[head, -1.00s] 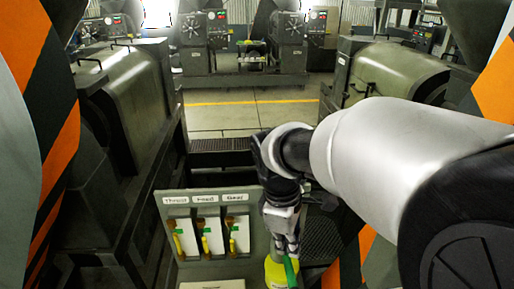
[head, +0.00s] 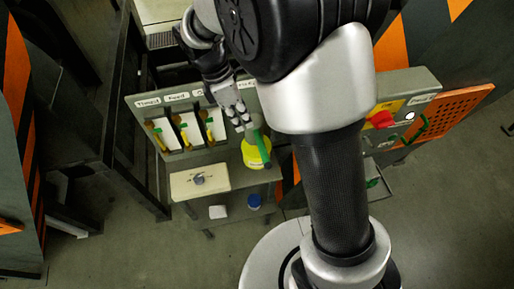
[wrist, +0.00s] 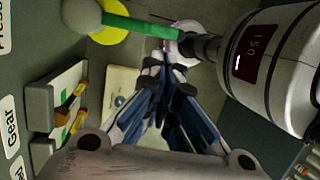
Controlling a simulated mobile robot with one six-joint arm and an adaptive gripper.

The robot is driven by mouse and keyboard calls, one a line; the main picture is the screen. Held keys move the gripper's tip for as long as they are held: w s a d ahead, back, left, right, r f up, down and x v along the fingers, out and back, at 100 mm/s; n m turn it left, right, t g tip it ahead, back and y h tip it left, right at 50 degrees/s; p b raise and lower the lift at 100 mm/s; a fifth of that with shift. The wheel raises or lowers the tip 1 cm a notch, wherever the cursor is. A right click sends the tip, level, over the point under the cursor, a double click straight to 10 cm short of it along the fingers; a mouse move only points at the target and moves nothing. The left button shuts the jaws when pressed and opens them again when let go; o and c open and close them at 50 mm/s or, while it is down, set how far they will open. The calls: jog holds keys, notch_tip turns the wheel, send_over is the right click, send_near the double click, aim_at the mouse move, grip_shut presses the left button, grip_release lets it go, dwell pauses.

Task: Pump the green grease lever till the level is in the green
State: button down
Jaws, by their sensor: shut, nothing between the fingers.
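The green grease lever (head: 263,150) rises from a round yellow grease pot (head: 250,158) at the right end of a low shelf. In the wrist view the lever (wrist: 140,25) lies across the top of the picture, with the yellow pot (wrist: 112,25) behind it. My gripper (head: 244,126) is shut and empty, pointing down just above and left of the lever. In the wrist view its fingertips (wrist: 166,62) are close below the lever's right end; I cannot tell whether they touch. The grease level is not readable.
A red knob (head: 381,119) and an orange perforated guard (head: 462,108) are on the right.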

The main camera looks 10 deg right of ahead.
send_near(261, 144)
jog(key=s+f, duration=0.5)
jog(key=f, duration=0.1)
jog(key=shift+s+d, duration=0.2)
jog(key=shift+s, duration=0.15)
jog(key=shift+f, duration=0.1)
notch_tip(261, 144, down, 7)
jog(key=s+t+b, duration=0.1)
jog(key=t+b, duration=0.3)
jog(key=b, duration=1)
jog(key=shift+s, duration=0.3)
jog(key=shift+f, duration=0.15)
